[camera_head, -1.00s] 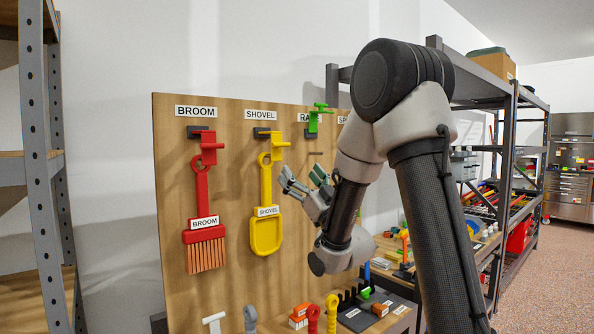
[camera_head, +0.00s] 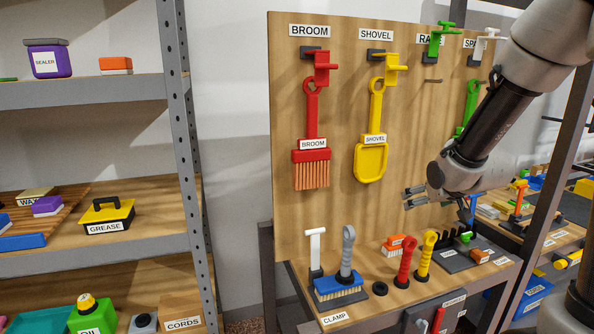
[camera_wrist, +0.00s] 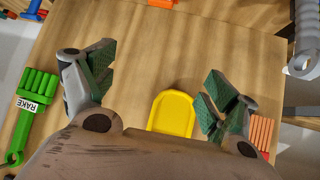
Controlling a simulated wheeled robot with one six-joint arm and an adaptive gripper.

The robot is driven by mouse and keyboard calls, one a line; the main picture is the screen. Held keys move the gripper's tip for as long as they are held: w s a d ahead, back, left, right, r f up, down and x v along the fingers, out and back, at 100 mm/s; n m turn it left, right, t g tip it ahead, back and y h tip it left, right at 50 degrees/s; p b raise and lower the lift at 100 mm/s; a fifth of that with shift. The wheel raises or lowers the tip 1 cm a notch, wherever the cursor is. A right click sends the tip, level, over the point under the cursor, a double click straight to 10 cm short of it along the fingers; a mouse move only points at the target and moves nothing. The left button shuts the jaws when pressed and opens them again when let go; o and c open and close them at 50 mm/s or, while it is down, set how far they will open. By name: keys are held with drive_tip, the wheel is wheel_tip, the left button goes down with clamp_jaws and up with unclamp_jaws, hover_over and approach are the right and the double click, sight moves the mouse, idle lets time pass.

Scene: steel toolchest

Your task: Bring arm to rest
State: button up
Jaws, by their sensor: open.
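My gripper (camera_head: 437,205) is in front of the lower part of the wooden pegboard (camera_head: 340,225), right of and below the yellow shovel (camera_head: 371,160). Its fingers are spread and nothing is between them. My dark and grey arm comes in from the upper right of the head view. In the wrist view the open gripper (camera_wrist: 158,88) frames bare wood, and the yellow shovel (camera_wrist: 172,113) shows between and beyond the fingers. The red broom (camera_head: 311,155) hangs left of the shovel. A green rake (camera_wrist: 35,100) shows at the left of the wrist view; my arm partly covers that side of the board in the head view.
Below the board, a bench (camera_head: 307,305) holds a blue brush (camera_head: 340,287), red and yellow handled tools, and a dark rack (camera_head: 455,258). A steel shelf (camera_head: 180,150) with a grease box (camera_head: 107,213) stands left. More benches are at right.

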drive_tip(key=s+r+g, duration=0.2)
drive_tip(key=s+r, duration=0.2)
drive_tip(key=s, duration=1.1)
drive_tip(key=s+d+r+m+g, duration=0.1)
drive_tip(key=s+r+g, duration=0.2)
drive_tip(key=s, duration=1.1)
wheel_tip(320, 180, up, 2)
drive_tip(key=shift+s+d+r+g+h, duration=0.15)
drive_tip(key=shift+s+d+g+h, duration=0.05)
drive_tip(key=shift+s+g+h, duration=0.15)
